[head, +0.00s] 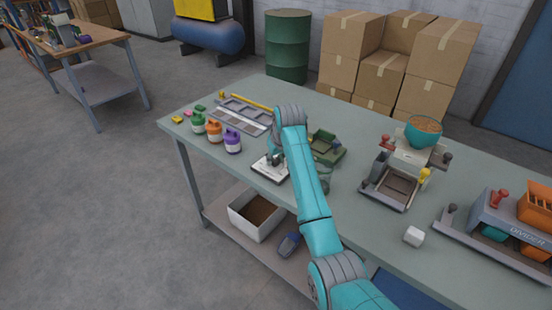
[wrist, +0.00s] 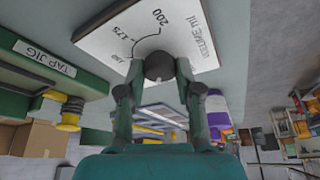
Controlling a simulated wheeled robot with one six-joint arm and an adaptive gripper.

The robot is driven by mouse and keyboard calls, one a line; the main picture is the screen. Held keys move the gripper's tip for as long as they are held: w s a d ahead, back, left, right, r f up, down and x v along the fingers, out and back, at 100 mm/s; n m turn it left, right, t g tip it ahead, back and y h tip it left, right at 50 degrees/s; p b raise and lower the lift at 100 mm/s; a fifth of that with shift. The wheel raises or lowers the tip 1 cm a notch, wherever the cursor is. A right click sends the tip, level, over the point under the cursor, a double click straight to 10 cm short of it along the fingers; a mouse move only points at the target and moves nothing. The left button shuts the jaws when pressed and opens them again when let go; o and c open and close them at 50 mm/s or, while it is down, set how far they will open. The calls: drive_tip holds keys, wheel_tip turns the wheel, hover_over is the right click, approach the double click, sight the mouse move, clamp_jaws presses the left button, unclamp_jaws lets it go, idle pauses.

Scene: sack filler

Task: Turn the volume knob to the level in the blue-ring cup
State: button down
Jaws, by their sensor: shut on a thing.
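A white volume panel (head: 262,170) lies on the bench below my wrist. In the wrist view the panel (wrist: 190,25) shows "VOLUME ml", a black arc and the marks 200 and 175, with another mark partly legible. My gripper (head: 272,160) is at the panel, partly hidden by my arm in the head view. In the wrist view my gripper (wrist: 158,72) is closed around the dark round volume knob (wrist: 158,62), one finger on each side. A small pale mark shows near the knob, but I cannot tell which level it points to. I cannot make out a blue-ring cup.
A green jig (head: 327,148) labelled TAP JIG stands close right of the panel. Green, orange and purple bottles (head: 232,142) stand to the left, by a grey tray (head: 240,113). A filler with a teal bowl (head: 423,132) and a divider (head: 500,225) stand farther right.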

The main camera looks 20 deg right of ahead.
drive_tip(key=m, duration=0.2)
drive_tip(key=m+h, duration=0.1)
drive_tip(key=m, duration=0.1)
drive_tip(key=m+h, duration=0.1)
drive_tip(key=m, duration=0.1)
drive_tip(key=shift+a+m, duration=0.25)
drive_tip(key=shift+m, duration=0.05)
drive_tip(key=m+h, duration=0.1)
drive_tip(key=m, duration=0.1)
drive_tip(key=m+g+h, duration=0.1)
drive_tip(key=m, duration=0.2)
drive_tip(key=shift+w+g, duration=0.15)
drive_tip(key=shift+g, duration=0.15)
drive_tip(key=m+g, duration=0.1)
drive_tip(key=m, duration=0.2)
drive_tip(key=m+g+h, duration=0.1)
drive_tip(key=m, duration=0.1)
drive_tip(key=shift+w+a+m, duration=0.15)
drive_tip(key=shift+m, duration=0.25)
drive_tip(key=shift+w+m+g, duration=0.1)
drive_tip(key=shift+m+g, duration=0.4)
drive_tip(key=shift+m, duration=0.95)
drive_tip(key=shift+w+m+g, duration=0.1)
drive_tip(key=shift+m+g, duration=0.4)
drive_tip(key=shift+m, duration=1.35)
drive_tip(key=c, duration=0.8)
unclamp_jaws()
